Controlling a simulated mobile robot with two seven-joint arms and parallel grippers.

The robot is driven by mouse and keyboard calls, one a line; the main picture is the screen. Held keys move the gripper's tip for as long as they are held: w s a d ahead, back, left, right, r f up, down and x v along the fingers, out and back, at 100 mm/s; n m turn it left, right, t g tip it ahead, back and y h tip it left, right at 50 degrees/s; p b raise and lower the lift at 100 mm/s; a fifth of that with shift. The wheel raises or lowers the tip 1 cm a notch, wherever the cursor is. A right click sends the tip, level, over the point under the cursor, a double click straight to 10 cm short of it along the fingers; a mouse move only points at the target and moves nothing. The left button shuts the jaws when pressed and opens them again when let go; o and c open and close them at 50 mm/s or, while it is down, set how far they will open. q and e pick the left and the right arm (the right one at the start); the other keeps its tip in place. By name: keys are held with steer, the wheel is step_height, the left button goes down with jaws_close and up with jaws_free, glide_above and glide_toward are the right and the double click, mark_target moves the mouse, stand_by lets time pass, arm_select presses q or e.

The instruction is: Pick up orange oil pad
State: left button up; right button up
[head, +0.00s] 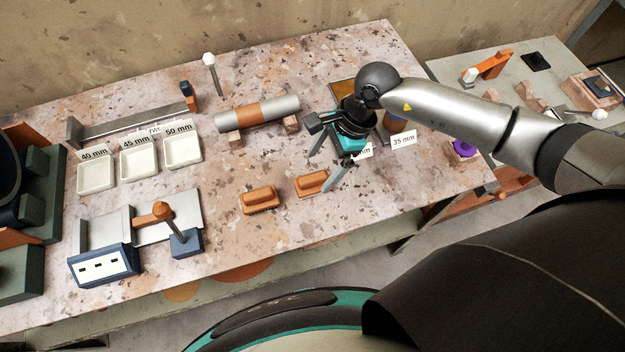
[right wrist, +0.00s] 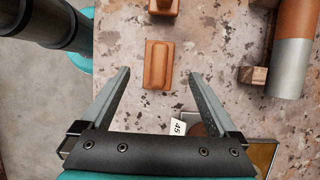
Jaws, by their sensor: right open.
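Two similar orange-brown pads with raised grips lie on the speckled table; I cannot tell which one is the oil pad. The right-hand pad (head: 310,184) is just beside my right gripper's fingers. The left-hand pad (head: 259,199) lies apart, to its left. My right gripper (head: 321,173) is open and empty, pointing down over the table. In the right wrist view the nearer pad (right wrist: 158,66) appears between the open fingertips (right wrist: 159,73), with no contact visible. The other pad (right wrist: 163,6) is cut off at the top edge. My left gripper is out of view.
A grey pipe with an orange band (head: 247,114) rests on wooden blocks behind. Three white labelled trays (head: 138,160) stand at the left. A blue stand with an orange-brown handle (head: 186,242) is front left. The table's front edge is close to the pads.

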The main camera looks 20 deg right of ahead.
mark_target(315, 176)
steer(key=x, duration=0.5)
steer(key=shift+s+a+f, duration=0.1)
steer(key=shift+a+f, duration=0.05)
steer(key=shift+f, duration=0.2)
steer(key=c, duration=1.5)
steer(key=shift+r, duration=0.15)
step_height(315, 176, up, 20)
steer(key=p, duration=0.1)
steer(key=o, duration=0.8)
steer(key=c, duration=0.6)
